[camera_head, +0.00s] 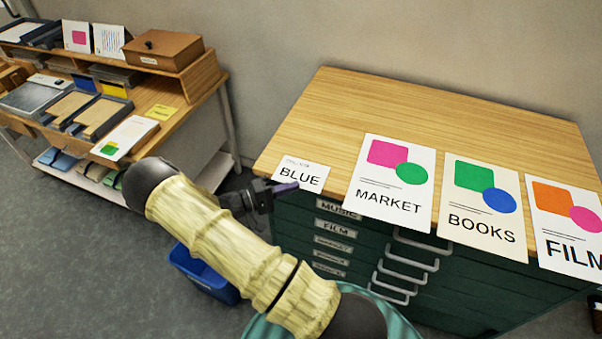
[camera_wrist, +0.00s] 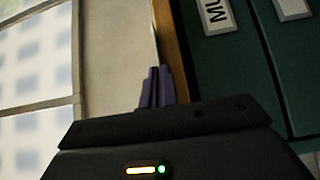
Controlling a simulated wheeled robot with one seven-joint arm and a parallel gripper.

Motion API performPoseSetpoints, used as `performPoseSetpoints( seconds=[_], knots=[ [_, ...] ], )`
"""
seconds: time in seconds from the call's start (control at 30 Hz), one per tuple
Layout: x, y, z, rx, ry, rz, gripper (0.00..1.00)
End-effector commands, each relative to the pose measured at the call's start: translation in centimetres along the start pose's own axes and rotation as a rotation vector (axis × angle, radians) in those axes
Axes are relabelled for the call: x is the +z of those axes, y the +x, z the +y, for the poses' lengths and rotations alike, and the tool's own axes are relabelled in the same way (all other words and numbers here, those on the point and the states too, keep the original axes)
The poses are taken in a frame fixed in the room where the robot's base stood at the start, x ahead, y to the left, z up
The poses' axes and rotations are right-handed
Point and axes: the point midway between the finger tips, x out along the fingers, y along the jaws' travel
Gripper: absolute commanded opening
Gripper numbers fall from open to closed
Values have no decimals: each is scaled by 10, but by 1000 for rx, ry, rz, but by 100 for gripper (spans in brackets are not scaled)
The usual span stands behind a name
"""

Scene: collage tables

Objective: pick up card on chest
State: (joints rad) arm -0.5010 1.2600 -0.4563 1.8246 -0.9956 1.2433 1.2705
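A small white card (camera_head: 300,175) lettered BLUE lies at the left front corner of the chest top (camera_head: 420,112), its front edge at the chest's front edge. My gripper (camera_head: 284,188) is at the card's lower left edge, with a purple finger over that edge. In the wrist view my gripper's (camera_wrist: 157,88) two purple fingers are close together, with a very narrow gap in line with the thin edge by the wooden top (camera_wrist: 172,40). The fingers appear closed on the card's edge. The card still lies flat on the chest; its face does not show in the wrist view.
Larger sheets lettered MARKET (camera_head: 392,180), BOOKS (camera_head: 483,203) and FILM (camera_head: 566,222) overhang the chest front to the right. Green drawers (camera_head: 340,242) with handles are below. A blue bin (camera_head: 205,275) stands on the floor. A side table (camera_head: 165,95) with trays is at left.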

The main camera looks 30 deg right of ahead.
Motion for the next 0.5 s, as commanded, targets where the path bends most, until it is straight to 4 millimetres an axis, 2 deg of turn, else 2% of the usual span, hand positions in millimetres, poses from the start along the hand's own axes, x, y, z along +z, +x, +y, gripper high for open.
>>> performPoseSetpoints(
  seconds=[0.3, 0.5],
  knots=[
    [0, 1, 2, -1, 0, -3, 0],
    [0, 0, 22, -2, 2, -1, 0]
  ],
)
